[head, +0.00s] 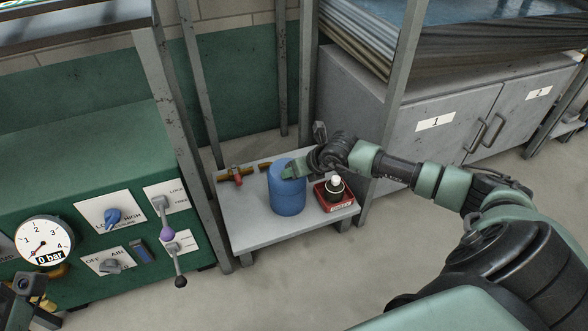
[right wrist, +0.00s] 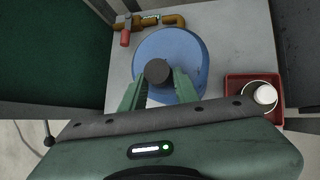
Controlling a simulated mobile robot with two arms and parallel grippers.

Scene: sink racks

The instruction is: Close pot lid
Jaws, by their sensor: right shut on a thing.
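The blue pot (head: 288,196) stands upright on a low grey table, a plain round cylinder. Its round blue lid (right wrist: 190,55) fills the middle of the right wrist view, with a dark round knob (right wrist: 158,71) on top. The lid lies over the pot's top; I cannot tell whether it is fully seated. My right gripper (head: 290,171) reaches in from the right above the pot. In the right wrist view its two green fingers (right wrist: 159,82) are on either side of the knob, shut on it.
A red tray (head: 347,205) holding a dark bottle with a white top (head: 336,182) stands right of the pot. A brass pipe with a red valve (head: 238,179) lies behind-left. Metal posts rise around the table (head: 245,235). A green control panel (head: 75,215) stands left, grey cabinets (head: 440,125) right.

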